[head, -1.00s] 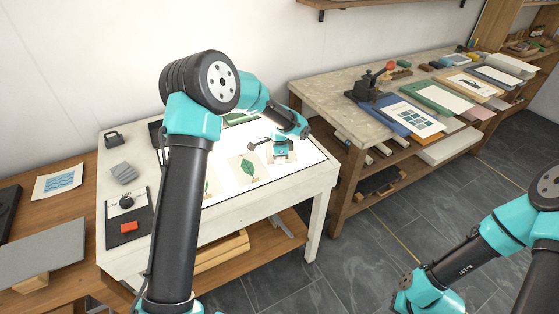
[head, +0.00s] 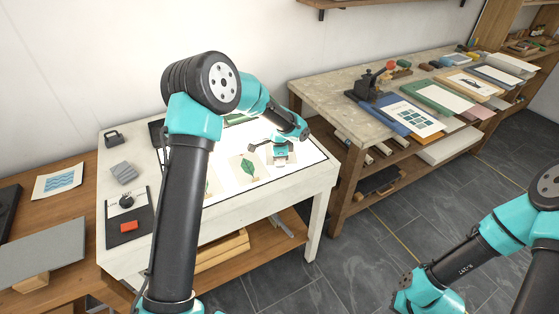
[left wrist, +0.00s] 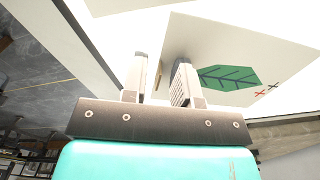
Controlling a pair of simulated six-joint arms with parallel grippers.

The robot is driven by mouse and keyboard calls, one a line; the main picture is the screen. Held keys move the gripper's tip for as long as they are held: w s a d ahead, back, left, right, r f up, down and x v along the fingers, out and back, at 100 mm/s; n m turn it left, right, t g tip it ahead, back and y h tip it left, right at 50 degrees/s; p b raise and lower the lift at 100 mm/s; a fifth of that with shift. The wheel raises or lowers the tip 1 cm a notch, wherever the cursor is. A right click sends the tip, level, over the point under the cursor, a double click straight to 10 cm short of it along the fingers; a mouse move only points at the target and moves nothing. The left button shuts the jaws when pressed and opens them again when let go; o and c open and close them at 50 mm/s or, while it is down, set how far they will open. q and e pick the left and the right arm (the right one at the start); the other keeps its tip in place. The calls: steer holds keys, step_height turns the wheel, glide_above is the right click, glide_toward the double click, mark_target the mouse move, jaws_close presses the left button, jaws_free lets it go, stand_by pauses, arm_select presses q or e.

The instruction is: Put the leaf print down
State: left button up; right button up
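My left gripper (head: 281,156) is low over the right part of the lit table, at a pale print (head: 291,157) that it largely covers in the head view. In the left wrist view the fingers of my left gripper (left wrist: 158,76) stand apart. A small brown tab (left wrist: 158,73) on the print's edge shows in the gap, with space on both sides. That print (left wrist: 196,48) has a green leaf (left wrist: 229,77) and small red and black crosses. It appears to lie on the bright surface. My right gripper is out of view.
Another leaf print (head: 245,169) lies left of the gripper on the light table (head: 318,172); one more is partly hidden behind my left arm. A control box with a red button (head: 128,226) is at the left. A bench with papers (head: 330,90) stands right.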

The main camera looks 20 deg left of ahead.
arm_select(q)
step_height(320, 180, up, 12)
steer(key=shift+r, duration=0.15)
stand_by(0.5)
steer(key=shift+o, duration=0.6)
